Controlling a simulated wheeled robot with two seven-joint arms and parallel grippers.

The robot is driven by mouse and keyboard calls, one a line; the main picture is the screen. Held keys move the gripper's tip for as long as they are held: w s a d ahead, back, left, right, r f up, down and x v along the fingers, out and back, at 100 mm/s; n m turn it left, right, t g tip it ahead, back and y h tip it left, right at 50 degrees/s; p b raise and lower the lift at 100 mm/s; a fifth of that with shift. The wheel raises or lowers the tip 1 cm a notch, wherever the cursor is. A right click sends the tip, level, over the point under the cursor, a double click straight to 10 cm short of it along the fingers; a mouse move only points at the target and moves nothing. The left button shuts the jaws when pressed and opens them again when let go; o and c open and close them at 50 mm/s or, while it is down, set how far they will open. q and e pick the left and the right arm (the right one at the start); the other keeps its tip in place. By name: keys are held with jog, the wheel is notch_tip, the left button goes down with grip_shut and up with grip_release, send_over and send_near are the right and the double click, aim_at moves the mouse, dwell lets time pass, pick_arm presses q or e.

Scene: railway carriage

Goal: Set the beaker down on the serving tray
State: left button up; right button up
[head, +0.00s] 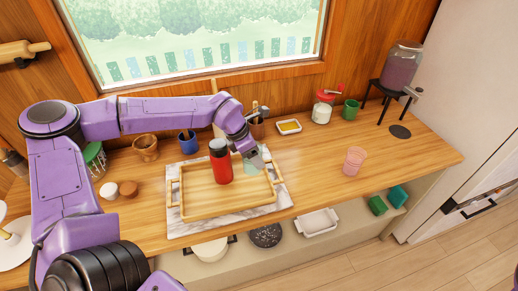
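The wooden serving tray (200,212) with raised rims and end handles lies on a marble slab on the counter. A red flask with a black lid (221,165) stands upright on it near the middle. My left gripper (254,158) is over the tray's back right part. It appears shut on a pale green, see-through beaker (249,168), just right of the flask. The gripper partly hides the beaker, and I cannot tell whether its base touches the tray. My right gripper is not in view.
A pink tumbler (354,161) stands on the counter to the right, with clear wood around it. Behind the tray are a blue mug (187,143), a yellow dish (289,126), a lidded jar (322,108) and a green cup (350,109). A drink dispenser (399,68) stands back right.

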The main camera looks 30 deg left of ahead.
aim_at(254, 169)
pick_arm(q)
jog(key=shift+s+d+r, duration=0.1)
jog(key=shift+s+r, duration=0.15)
jog(key=shift+s, duration=0.2)
jog(key=shift+s+d+r, duration=0.1)
jog(key=shift+s+r, duration=0.15)
jog(key=shift+s, duration=0.2)
jog(key=shift+s+f, duration=0.1)
jog(key=shift+f, duration=0.1)
jog(key=f, duration=0.1)
jog(key=w+f+b, duration=0.1)
jog(key=f+b, duration=0.1)
jog(key=f, duration=0.1)
jog(key=shift+w, duration=0.4)
jog(key=shift+s+f+b, duration=0.3)
jog(key=shift+f+b, duration=0.55)
jog(key=shift+b, duration=0.15)
jog(key=shift+s+f, duration=0.15)
jog(key=shift+f, duration=0.15)
jog(key=shift+f+b, duration=0.15)
jog(key=shift+b, duration=0.15)
jog(key=shift+w+f, duration=0.1)
jog(key=shift+w, duration=0.15)
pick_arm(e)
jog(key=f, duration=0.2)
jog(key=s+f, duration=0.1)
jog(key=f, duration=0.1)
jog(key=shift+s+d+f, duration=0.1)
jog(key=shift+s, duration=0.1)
